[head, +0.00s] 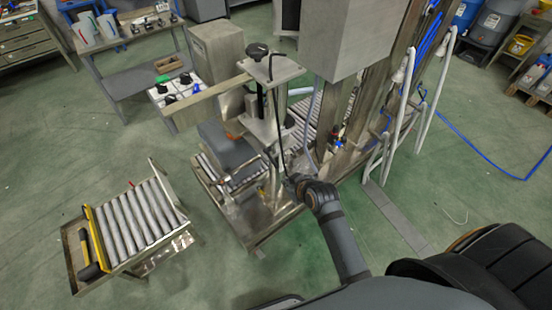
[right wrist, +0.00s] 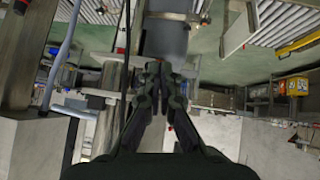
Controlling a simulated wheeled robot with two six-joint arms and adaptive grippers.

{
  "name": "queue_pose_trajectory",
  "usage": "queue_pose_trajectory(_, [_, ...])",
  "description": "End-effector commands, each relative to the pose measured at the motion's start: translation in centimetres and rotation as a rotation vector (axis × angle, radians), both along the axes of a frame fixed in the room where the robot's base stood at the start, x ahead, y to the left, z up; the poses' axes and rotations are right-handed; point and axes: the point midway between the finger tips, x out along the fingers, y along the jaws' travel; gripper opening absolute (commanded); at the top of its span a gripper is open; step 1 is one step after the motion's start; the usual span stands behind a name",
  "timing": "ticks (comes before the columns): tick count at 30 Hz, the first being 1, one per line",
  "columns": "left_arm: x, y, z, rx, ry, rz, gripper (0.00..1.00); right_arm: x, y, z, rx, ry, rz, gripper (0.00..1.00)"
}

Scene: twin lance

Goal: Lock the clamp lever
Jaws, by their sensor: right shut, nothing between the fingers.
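My right gripper (head: 290,185) reaches in beside the lower part of the filling stand in the head view. In the right wrist view its dark fingers (right wrist: 160,78) are together with nothing between them. The stand carries a metal bracket (head: 282,70) with a black knob (head: 257,50) on top and a black upright rod below it. I cannot clearly pick out the clamp lever; the parts near my right gripper are small and partly hidden by it. My left gripper is not in view.
A roller conveyor (head: 240,182) runs under the drum. A separate roller cart (head: 140,212) with a yellow edge stands at the left. White bent rails (head: 400,110) stand at the right. Green floor is clear between cart and stand.

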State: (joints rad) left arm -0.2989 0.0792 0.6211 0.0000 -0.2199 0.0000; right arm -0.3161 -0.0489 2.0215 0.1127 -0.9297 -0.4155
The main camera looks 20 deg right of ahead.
Motion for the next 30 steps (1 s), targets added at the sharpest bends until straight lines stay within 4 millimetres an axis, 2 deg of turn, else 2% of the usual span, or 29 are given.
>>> queue_pose_trajectory(1, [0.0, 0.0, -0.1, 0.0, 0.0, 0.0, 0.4, 0.3, 0.2, 2.7, -0.002, -0.038, 0.013, 0.0])
queue_pose_trajectory(3, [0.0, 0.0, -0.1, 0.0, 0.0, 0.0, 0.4, 0.5, 0.3, 5.7, -0.01, -0.078, 0.03, 0.0])
queue_pose_trajectory(6, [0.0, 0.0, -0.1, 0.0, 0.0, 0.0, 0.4, 0.4, 0.4, 8.3, -0.017, -0.113, 0.046, 0.0])
queue_pose_trajectory(9, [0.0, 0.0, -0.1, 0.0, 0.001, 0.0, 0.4, 0.3, 0.5, 9.4, -0.021, -0.126, 0.052, 0.0])
queue_pose_trajectory(20, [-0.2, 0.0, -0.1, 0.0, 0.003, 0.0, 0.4, 0.6, 0.5, 9.4, -0.02, -0.128, 0.052, 0.0])
queue_pose_trajectory(23, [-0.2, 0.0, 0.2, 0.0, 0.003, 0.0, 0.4, 1.5, 0.6, 8.8, -0.019, -0.128, 0.051, 0.0])
queue_pose_trajectory(30, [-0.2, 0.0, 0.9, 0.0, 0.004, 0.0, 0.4, 5.4, 1.3, 5.8, -0.02, -0.127, 0.051, 0.0])
